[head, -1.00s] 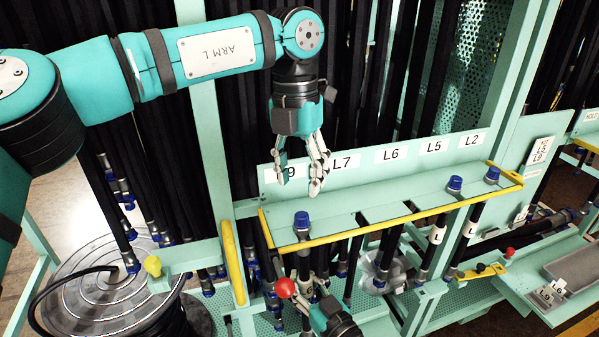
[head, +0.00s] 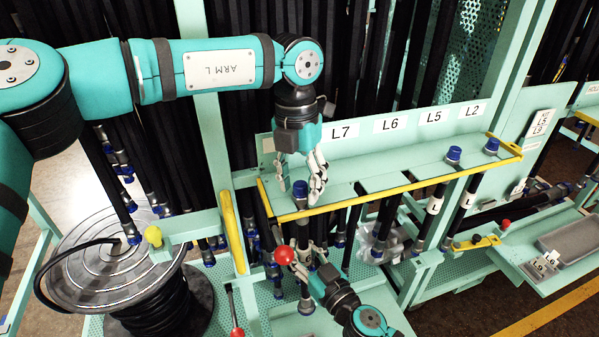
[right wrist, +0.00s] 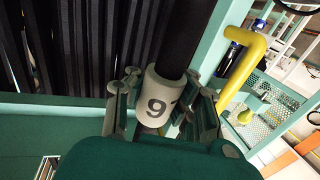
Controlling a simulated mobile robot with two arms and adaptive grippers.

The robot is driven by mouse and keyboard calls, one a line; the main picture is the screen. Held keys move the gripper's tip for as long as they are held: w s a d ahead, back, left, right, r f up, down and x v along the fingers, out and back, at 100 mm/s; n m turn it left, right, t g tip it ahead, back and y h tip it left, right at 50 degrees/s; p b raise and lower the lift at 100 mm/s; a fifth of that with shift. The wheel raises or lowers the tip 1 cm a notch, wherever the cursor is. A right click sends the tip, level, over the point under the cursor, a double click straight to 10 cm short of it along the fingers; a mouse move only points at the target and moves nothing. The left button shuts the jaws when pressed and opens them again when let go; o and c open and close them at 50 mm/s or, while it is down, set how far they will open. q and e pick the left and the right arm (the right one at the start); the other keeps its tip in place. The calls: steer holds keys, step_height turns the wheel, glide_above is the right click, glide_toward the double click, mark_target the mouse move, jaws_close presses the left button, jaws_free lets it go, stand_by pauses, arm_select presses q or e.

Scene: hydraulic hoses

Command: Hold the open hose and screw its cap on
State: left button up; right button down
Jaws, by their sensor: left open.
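A blue cap (head: 300,188) sits at the top of a hose in the leftmost slot of the rack, near the yellow-edged front. My left gripper (head: 300,191) is open, pointing down, with its fingers on either side of the cap; contact cannot be told. My right gripper (head: 309,258) is below the rack edge and comes from the lower right. In the right wrist view its fingers (right wrist: 160,105) are shut around the black hose (right wrist: 190,35) at a pale sleeve marked 9 (right wrist: 157,105). Whether the cap is threaded is hidden.
A red knob (head: 285,255) is close to my right gripper. Other blue-capped hoses (head: 453,154) stand farther right in the rack (head: 385,187). A yellow post (head: 234,232) rises left of the rack. A hose reel (head: 100,270) stands at lower left.

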arm_select(q)
jaws_close()
steer(key=shift+m, duration=0.9)
steer(key=shift+o, duration=0.2)
jaws_free()
steer(key=shift+w+a+r, duration=0.1)
steer(key=shift+w+r, duration=0.05)
steer(key=shift+r, duration=2.1)
steer(key=shift+c, duration=0.2)
